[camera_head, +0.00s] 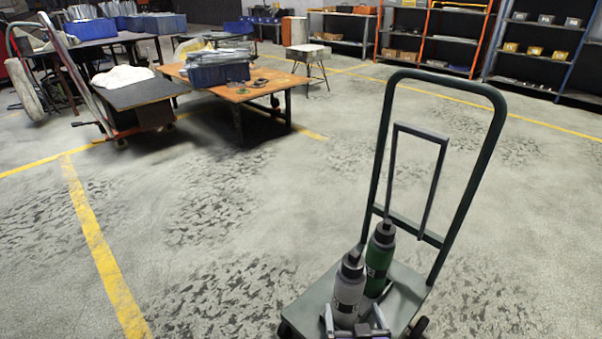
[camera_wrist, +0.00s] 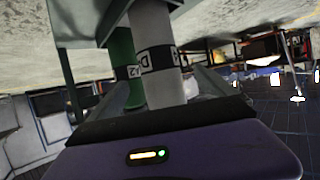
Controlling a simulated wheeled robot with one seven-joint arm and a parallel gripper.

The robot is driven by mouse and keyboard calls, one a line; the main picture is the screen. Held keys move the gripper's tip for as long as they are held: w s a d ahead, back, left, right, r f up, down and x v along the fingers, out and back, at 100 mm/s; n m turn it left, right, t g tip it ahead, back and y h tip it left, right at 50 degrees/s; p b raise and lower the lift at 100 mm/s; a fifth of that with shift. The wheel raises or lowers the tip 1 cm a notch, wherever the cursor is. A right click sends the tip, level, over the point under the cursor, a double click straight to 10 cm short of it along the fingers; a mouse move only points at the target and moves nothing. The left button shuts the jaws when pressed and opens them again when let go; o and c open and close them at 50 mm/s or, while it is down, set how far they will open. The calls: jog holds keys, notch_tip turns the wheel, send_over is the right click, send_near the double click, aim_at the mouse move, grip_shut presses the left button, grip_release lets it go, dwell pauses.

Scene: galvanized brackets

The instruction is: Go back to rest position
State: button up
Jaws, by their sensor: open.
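My gripper (camera_head: 356,324) shows at the bottom edge of the head view, its fingers spread apart beside the grey bottle. In the wrist view, my gripper's two fingers (camera_wrist: 165,88) are open, and the grey bottle (camera_wrist: 157,60) stands between or just beyond them; I cannot tell whether they touch. The grey bottle (camera_head: 348,289) has a dark cap and a label band. A green bottle (camera_head: 380,259) stands right behind it. Both are upright on a green cart (camera_head: 403,297) with a tall tube handle.
An orange-topped table (camera_head: 262,86) holds a blue bin (camera_head: 219,72). A dark flatbed trolley (camera_head: 138,93) stands left of it. Shelves (camera_head: 431,38) line the back wall. Open concrete floor with yellow lines lies left of the cart.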

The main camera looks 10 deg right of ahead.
jog(key=s+n+y, duration=0.1)
jog(key=s+y, duration=0.1)
jog(key=s, duration=1.8)
jog(key=s+d+r+t, duration=0.1)
jog(key=s+r, duration=1.4)
jog(key=s, duration=0.2)
notch_tip(320, 180, up, 32)
jog(key=p, duration=3.2)
jog(key=shift+w+n, duration=0.25)
jog(key=shift+n, duration=0.15)
jog(key=shift+d+f, duration=0.1)
jog(key=shift+f, duration=0.05)
